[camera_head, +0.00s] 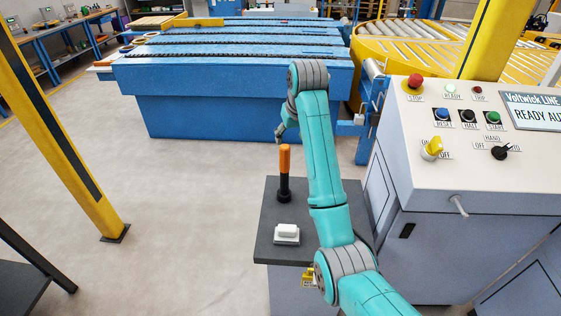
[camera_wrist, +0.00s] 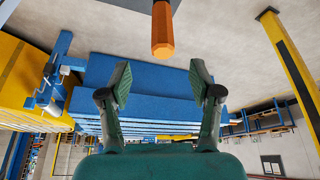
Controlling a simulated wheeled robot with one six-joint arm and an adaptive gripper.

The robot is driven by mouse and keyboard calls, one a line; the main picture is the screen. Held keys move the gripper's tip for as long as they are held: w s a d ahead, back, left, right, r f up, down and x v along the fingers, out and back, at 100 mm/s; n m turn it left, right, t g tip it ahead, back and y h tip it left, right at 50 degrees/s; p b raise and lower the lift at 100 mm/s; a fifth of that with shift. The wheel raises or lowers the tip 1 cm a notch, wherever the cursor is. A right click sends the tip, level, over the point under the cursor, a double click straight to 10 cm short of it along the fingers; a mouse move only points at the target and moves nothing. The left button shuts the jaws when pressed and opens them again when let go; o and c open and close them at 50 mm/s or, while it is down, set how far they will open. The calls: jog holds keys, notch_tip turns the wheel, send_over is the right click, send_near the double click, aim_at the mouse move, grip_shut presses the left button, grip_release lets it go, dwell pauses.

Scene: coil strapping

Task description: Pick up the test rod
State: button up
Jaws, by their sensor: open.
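The test rod (camera_head: 284,162) is orange on top and black below. It stands upright on a small dark grey table (camera_head: 268,254) in the head view. In the wrist view its orange, six-sided end (camera_wrist: 162,32) hangs in from the top edge, with the rest out of frame. My gripper (camera_wrist: 161,80) is open and empty in the wrist view. The orange end lies beyond the gap between the fingertips, roughly centred and apart from both. In the head view the arm reaches over the table's right side, and the fingers are mostly hidden.
A white block (camera_head: 287,231) on a pale base sits in front of the rod. A control console (camera_head: 480,170) stands close on the right. A blue strapping bench (camera_head: 220,80) lies behind, with a yellow post (camera_head: 65,130) at left. The floor between is clear.

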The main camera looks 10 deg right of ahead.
aim_at(285, 153)
jog(key=x, duration=0.5)
jog(key=shift+w, duration=0.25)
jog(key=shift+s+x, duration=0.1)
jog(key=shift+x, duration=1.25)
jog(key=shift+s+x, duration=0.15)
jog(key=shift+x, duration=1.2)
jog(key=shift+a+f, duration=0.1)
jog(key=shift+a, duration=0.05)
grip_shut()
